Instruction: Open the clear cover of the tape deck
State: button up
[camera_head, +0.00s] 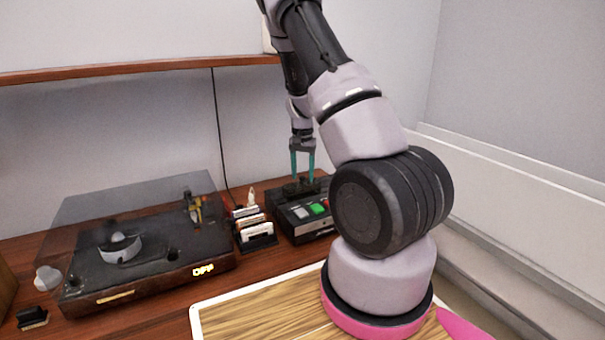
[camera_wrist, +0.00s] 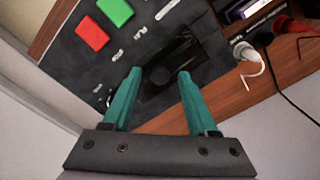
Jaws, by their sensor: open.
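The tape deck (camera_head: 296,218) is a dark box on the wooden counter, partly hidden behind my arm in the head view. Its top has a green button and a red button, which also show in the wrist view, the green one (camera_wrist: 115,11) beside the red one (camera_wrist: 92,34). A dark, see-through cover (camera_wrist: 172,65) lies over a recess on the deck's top; I cannot tell whether it is fully shut. My gripper (camera_head: 302,182) points down over the rear part of the deck. Its teal fingers (camera_wrist: 160,72) are apart, with the cover area between and beyond them, and hold nothing.
A turntable (camera_head: 140,250) with a tinted lid stands at the left. A rack of cassettes (camera_head: 254,232) stands close to the deck's left side. A cable (camera_head: 218,130) hangs from the shelf (camera_head: 130,70). The wall is close behind.

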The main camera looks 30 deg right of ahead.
jog(key=shift+c, duration=0.3)
grip_shut()
dwell(1.1)
